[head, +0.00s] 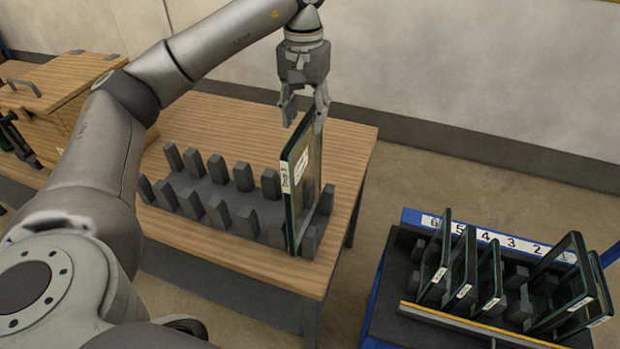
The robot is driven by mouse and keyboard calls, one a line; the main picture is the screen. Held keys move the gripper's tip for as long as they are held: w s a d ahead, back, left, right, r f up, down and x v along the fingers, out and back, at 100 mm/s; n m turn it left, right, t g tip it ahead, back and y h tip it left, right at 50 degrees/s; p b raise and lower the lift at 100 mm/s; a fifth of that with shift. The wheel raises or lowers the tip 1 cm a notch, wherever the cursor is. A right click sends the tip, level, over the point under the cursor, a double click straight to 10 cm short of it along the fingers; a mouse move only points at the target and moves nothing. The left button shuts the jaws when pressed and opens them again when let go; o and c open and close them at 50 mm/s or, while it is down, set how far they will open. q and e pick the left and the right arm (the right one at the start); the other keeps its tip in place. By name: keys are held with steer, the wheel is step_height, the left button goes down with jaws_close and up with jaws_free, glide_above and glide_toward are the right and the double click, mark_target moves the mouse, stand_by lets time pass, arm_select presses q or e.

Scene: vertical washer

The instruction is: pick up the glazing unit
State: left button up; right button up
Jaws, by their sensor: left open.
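A glazing unit (303,190), a thin dark-edged glass pane with white labels, stands upright in the right end of a grey slotted rack (217,190) on the wooden table. My left gripper (305,112) points down at the unit's top edge, near its far upper corner. Its jaws are open. One finger shows left of the pane and the other at its right, by the corner. I cannot tell whether either finger touches the glass. My right gripper is not in view.
A blue-framed cart (412,216) at lower right holds several upright glass panes (463,262) in numbered slots. A wooden box (62,85) with a handle sits at the left. The other rack slots are empty. A wall runs behind the table.

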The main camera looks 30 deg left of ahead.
mark_target(302, 124)
arm_select(q)
steer(key=shift+s+f+p, duration=0.2)
steer(key=shift+s+f, duration=0.05)
steer(key=shift+f, duration=0.25)
steer(key=shift+s+f+p, duration=0.15)
steer(key=shift+s+f, duration=0.1)
steer(key=shift+f, duration=0.55)
steer(key=shift+w+f+p, duration=0.15)
steer(key=shift+f+p, duration=0.15)
step_height(302, 124, down, 4)
steer(key=shift+w+r+p, duration=0.15)
steer(key=shift+r+p, duration=0.05)
steer(key=shift+p, duration=0.75)
steer(key=shift+f, duration=0.55)
steer(key=c, duration=0.4)
jaws_close()
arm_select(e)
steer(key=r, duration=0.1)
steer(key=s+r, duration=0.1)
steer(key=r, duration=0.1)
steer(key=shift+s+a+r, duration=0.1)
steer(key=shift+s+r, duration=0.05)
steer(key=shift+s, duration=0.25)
